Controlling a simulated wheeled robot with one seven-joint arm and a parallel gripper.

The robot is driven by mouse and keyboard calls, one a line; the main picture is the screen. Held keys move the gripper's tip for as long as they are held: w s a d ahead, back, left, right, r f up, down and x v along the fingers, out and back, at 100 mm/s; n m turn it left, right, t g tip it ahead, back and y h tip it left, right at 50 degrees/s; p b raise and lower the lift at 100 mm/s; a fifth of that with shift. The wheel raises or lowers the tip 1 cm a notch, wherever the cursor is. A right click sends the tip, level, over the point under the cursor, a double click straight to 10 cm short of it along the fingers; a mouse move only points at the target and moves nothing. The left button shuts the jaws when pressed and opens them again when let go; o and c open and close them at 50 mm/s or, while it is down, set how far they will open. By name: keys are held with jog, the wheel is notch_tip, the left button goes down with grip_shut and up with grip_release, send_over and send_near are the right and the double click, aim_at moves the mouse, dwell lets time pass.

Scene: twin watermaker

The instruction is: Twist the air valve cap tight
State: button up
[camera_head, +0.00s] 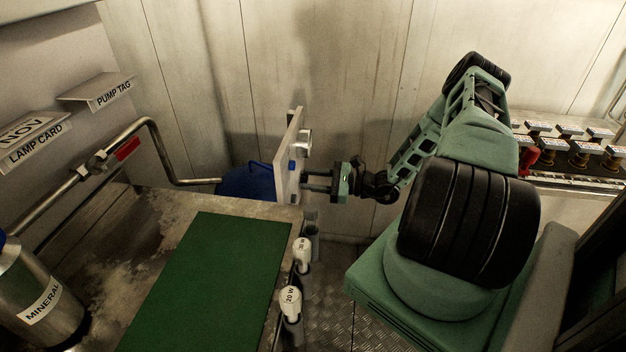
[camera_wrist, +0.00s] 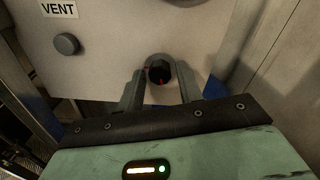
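In the wrist view a dark round cap (camera_wrist: 160,69) with small red marks sits on a pale upright panel (camera_wrist: 105,75). I take it for the air valve cap; no label naming it is readable. My gripper (camera_wrist: 161,75) points at the panel, with one finger on each side of the cap. The fingers stand apart, and I cannot tell whether they touch it. In the head view my gripper (camera_head: 306,183) reaches left to the panel (camera_head: 287,178), seen nearly edge-on. The cap is not clear there.
A grey knob (camera_wrist: 66,43) and a VENT label (camera_wrist: 59,8) are on the panel. A bench with a green mat (camera_head: 210,285) lies in front, with white-capped bottles (camera_head: 291,299) along its edge. A bent pipe (camera_head: 158,145) runs at left. A blue object (camera_head: 246,181) is behind the panel.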

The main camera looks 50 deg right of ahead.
jog(key=c, duration=0.6)
jog(key=shift+m, duration=0.3)
jog(key=m+p, duration=0.2)
jog(key=m, duration=1.9)
dwell(0.3)
jog(key=o, duration=1)
jog(key=shift+c, duration=0.2)
